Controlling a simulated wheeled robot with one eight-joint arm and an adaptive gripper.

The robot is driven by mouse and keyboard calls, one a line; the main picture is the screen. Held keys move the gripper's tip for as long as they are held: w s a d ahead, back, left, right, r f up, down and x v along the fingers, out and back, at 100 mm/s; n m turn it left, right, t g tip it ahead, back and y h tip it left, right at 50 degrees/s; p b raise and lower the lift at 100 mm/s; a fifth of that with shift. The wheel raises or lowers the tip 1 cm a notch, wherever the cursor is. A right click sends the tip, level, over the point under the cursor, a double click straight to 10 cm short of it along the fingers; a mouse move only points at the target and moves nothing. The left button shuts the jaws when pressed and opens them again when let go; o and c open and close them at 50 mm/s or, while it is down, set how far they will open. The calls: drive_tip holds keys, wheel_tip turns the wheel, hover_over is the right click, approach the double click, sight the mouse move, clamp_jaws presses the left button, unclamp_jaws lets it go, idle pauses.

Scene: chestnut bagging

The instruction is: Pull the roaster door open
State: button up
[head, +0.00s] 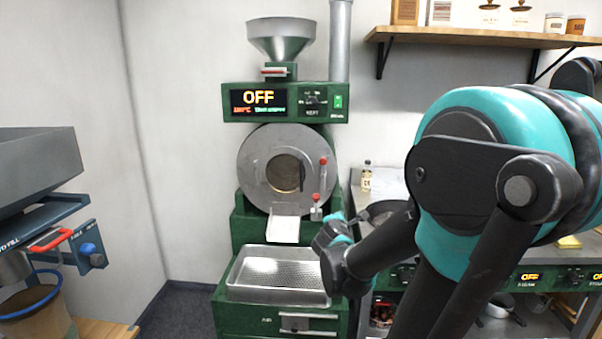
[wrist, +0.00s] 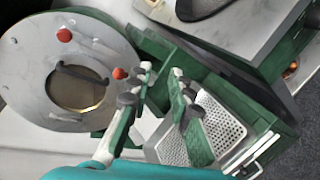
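The green roaster (head: 243,225) stands against the back wall. Its round grey front plate (head: 258,150) has a small round window (head: 285,173) in the middle and appears closed. Two red-knobbed levers, an upper one (head: 323,160) and a lower one (head: 316,197), sit on its right side. In the wrist view the plate (wrist: 28,70) fills the upper left, with a dark curved handle (wrist: 80,72) across the window. My gripper (wrist: 164,82) is open and empty, fingers apart, right of the plate's lower edge. In the head view my gripper (head: 332,232) is right of the chute, apparently not touching the plate.
A pale chute (head: 284,230) sits below the plate, above a perforated cooling tray (head: 278,272). A counter with a dark pan (head: 381,212) is close on the right. The roaster's panel (head: 285,102) reads OFF. A grey hopper machine (head: 38,175) stands at left.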

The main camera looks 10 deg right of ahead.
drive_tip(key=w+a+r+n+t+y, duration=0.2)
drive_tip(key=w+a+r+n+t, duration=0.15)
drive_tip(key=w+r+n, duration=0.4)
drive_tip(key=n+t+y, duration=0.1)
drive_tip(key=n+y, duration=0.2)
drive_tip(key=n, duration=0.7)
approach(302, 171)
drive_tip(key=w, duration=1)
drive_tip(key=shift+w+d+f, duration=0.15)
drive_tip(key=shift+w+d, duration=0.05)
drive_tip(key=shift+w, duration=0.1)
drive_tip(key=shift+c, duration=0.3)
clamp_jaws()
